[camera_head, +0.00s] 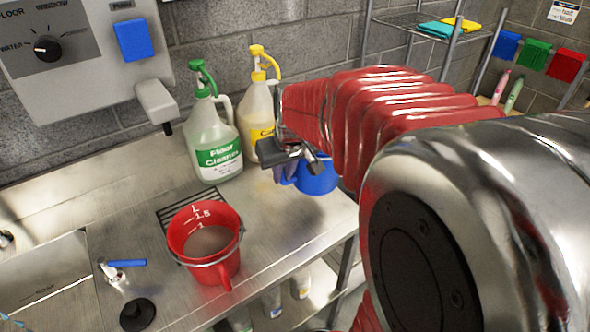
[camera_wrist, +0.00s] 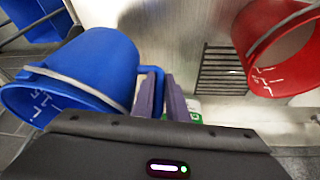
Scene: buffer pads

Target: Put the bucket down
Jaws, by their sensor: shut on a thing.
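A blue bucket (camera_head: 318,181) shows at the right end of the steel counter, partly hidden by my arm. It also shows in the wrist view (camera_wrist: 98,62), with a grey wire bail and white scale marks inside. My gripper (camera_head: 284,172) is shut on its side handle, and the purple fingers (camera_wrist: 160,97) sit on either side of that handle in the wrist view. The bucket appears held up near the counter's right edge; its bottom's contact with anything is hidden.
A red bucket (camera_head: 205,240) holding liquid stands by the drain grate (camera_head: 178,212) on the counter (camera_head: 150,180). Green-topped (camera_head: 215,135) and yellow-topped (camera_head: 257,110) cleaner jugs stand behind. A sink (camera_head: 45,285) lies left. Bare counter shows between the red bucket and the right edge.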

